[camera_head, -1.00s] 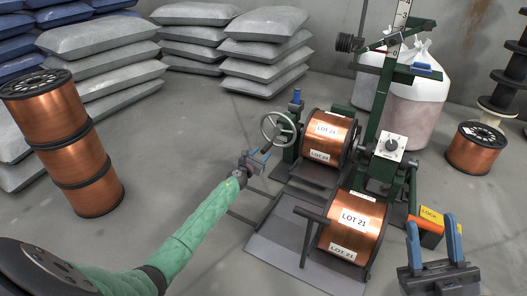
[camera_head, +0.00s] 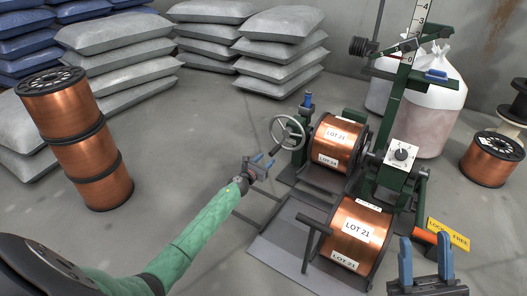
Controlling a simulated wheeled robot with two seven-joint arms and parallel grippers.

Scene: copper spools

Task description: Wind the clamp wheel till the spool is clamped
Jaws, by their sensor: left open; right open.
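The clamp wheel (camera_head: 288,132) is a grey spoked handwheel on the left of the green winding stand. A second LOT 21 spool (camera_head: 357,231) lies nearer, on the grey base plate. My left gripper (camera_head: 266,160) is open and empty, with blue fingertips, just below and left of the wheel and seemingly apart from it. My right gripper (camera_head: 426,258) is open and empty at the lower right, its blue fingers pointing up.
A dial box (camera_head: 402,153) and a yellow lock sign (camera_head: 448,234) are on the stand's right. Stacked spools (camera_head: 84,150) stand at the left, another spool (camera_head: 491,160) at the right. Grey sacks (camera_head: 281,55) are piled behind. The floor left of the wheel is clear.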

